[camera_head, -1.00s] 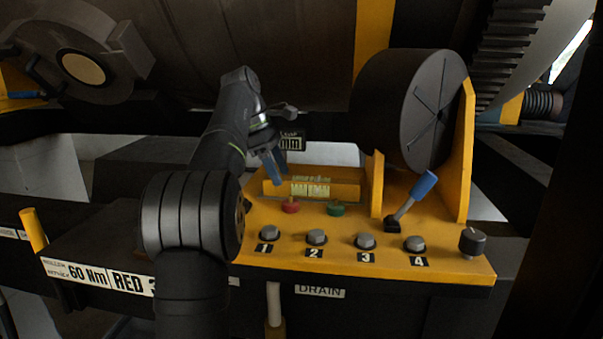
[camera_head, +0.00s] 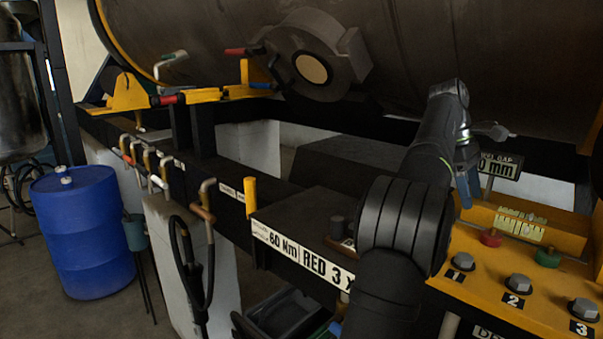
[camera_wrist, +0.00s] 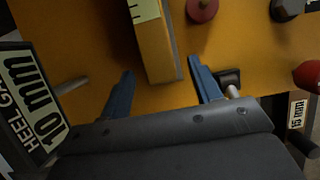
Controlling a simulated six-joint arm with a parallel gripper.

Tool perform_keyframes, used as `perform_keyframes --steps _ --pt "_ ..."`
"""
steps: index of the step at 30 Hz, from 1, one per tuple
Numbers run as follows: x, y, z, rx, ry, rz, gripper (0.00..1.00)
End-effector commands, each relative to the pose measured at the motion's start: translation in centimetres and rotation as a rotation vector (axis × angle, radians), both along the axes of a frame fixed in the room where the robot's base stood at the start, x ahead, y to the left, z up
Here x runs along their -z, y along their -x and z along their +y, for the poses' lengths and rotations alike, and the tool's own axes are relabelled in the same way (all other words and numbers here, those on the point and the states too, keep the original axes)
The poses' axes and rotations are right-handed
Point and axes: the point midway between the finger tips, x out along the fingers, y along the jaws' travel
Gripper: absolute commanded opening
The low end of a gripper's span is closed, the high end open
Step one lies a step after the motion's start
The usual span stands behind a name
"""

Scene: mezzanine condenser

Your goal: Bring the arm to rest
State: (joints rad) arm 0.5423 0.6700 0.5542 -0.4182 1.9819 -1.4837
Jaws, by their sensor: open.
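My gripper (camera_head: 466,186) hangs at the end of my arm, over the left end of the yellow control panel (camera_head: 480,285). In the wrist view its two blue fingers (camera_wrist: 157,84) are apart with nothing held between them. A yellow raised bar (camera_wrist: 158,50) with a pale scale lies beyond and between the fingertips; I cannot tell the distance to it. In the head view the fingers are partly seen edge-on, left of the scale (camera_head: 520,226).
A red knob (camera_head: 490,238), a green knob (camera_head: 548,257) and numbered bolts (camera_head: 518,284) stand on the panel. A gap sign (camera_head: 498,168) stands behind the gripper. A black box (camera_head: 310,222) lies left of my arm. A blue drum (camera_head: 82,232) stands on the floor far left.

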Motion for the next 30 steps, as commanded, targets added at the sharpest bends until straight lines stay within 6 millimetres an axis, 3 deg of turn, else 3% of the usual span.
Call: perform_keyframes --steps 15,23,30 --pt "0.4 7.2 -7.2 0.004 0.000 0.000 0.58" --pt "2.8 7.7 -7.7 0.000 -0.002 0.002 0.58" --pt "2.5 7.6 -7.7 -0.001 0.000 0.000 0.58"
